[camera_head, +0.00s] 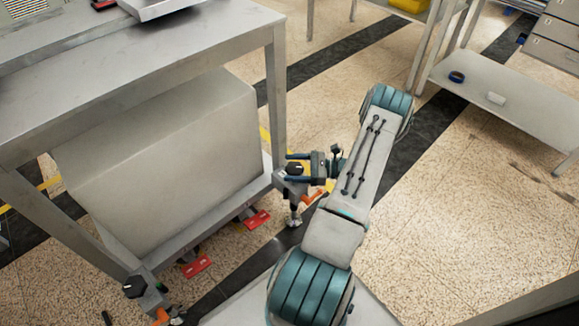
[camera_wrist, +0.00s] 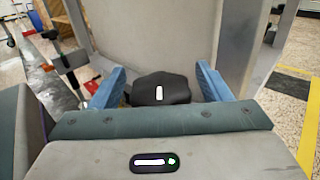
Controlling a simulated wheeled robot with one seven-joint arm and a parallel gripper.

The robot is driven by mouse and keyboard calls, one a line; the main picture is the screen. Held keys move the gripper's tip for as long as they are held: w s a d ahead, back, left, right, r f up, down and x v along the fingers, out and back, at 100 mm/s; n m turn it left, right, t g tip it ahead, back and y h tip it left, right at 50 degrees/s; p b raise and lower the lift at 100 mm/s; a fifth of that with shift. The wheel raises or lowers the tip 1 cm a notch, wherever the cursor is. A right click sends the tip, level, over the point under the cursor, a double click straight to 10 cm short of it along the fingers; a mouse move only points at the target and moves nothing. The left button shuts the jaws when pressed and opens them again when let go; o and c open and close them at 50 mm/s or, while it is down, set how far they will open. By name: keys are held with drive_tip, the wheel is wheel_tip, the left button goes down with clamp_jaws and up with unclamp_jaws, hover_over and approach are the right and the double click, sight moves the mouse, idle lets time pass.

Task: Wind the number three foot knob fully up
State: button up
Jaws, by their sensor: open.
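A black lobed foot knob (camera_head: 294,169) sits on a levelling foot (camera_head: 295,212) by the right-hand leg of the grey bench. In the wrist view this knob (camera_wrist: 175,84) lies between the blue fingers of my gripper (camera_wrist: 160,80), with a white mark on top that I cannot read as a number. My gripper (camera_head: 303,167) is open around the knob, with gaps visible beside it in the wrist view. An orange part (camera_head: 313,197) shows beside the foot. Another black knob (camera_head: 134,287) stands on the near left foot, apart from my gripper.
The bench leg (camera_head: 277,100) and a big grey block (camera_head: 170,160) under the bench stand close to my gripper. Red pieces (camera_head: 257,220) (camera_head: 196,266) are low along the bench base. A shelf table (camera_head: 510,95) stands at the right. Open floor (camera_head: 480,210) lies right of my arm.

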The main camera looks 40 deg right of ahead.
drive_tip(key=p+v, duration=0.2)
drive_tip(key=v, duration=1)
drive_tip(key=shift+s, duration=0.25)
drive_tip(key=shift+d, duration=0.1)
